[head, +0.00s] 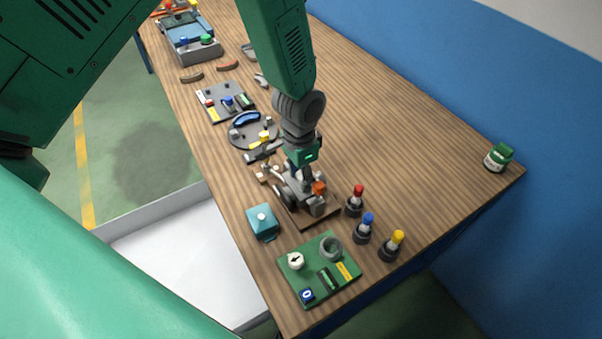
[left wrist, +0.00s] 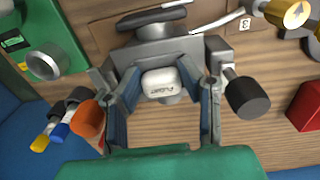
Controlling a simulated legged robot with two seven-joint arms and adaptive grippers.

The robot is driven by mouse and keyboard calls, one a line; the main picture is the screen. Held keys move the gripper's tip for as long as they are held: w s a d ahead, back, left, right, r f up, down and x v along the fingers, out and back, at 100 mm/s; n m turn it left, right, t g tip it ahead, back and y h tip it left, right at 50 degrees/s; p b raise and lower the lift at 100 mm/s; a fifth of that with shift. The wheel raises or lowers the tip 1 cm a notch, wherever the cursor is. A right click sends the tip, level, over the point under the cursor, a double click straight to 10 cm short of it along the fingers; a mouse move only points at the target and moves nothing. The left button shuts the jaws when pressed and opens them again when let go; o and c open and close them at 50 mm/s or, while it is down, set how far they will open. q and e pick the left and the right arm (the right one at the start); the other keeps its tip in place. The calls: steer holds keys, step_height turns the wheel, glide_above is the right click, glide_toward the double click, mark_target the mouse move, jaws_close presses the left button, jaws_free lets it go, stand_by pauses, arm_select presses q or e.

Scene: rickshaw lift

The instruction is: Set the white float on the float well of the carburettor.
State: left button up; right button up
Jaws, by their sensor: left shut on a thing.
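The white float (left wrist: 160,82), marked with dark lettering, sits between the fingers of my left gripper (left wrist: 165,88) in the left wrist view. The gripper is shut on it. The grey carburettor (left wrist: 160,50) is just beyond the float, with a dark round part at its far side and an orange part at its left. In the head view my left gripper (head: 301,168) is over the carburettor (head: 314,205) on its brown board; the float is hidden there. The float well is covered, so I cannot tell whether the float touches it. My right gripper is not in view.
A green board (head: 330,282) with a dial and a cup, a teal box (head: 262,222) and red, blue and yellow-topped bottles (head: 363,229) stand close around. A green jar (head: 498,158) is at the far right corner. The table's right half is mostly clear.

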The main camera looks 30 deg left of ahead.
arm_select(q)
steer(key=shift+f, duration=0.1)
steer(key=o, duration=0.9)
steer(key=shift+s, duration=0.1)
steer(key=o, duration=0.4)
steer(key=shift+w, duration=0.2)
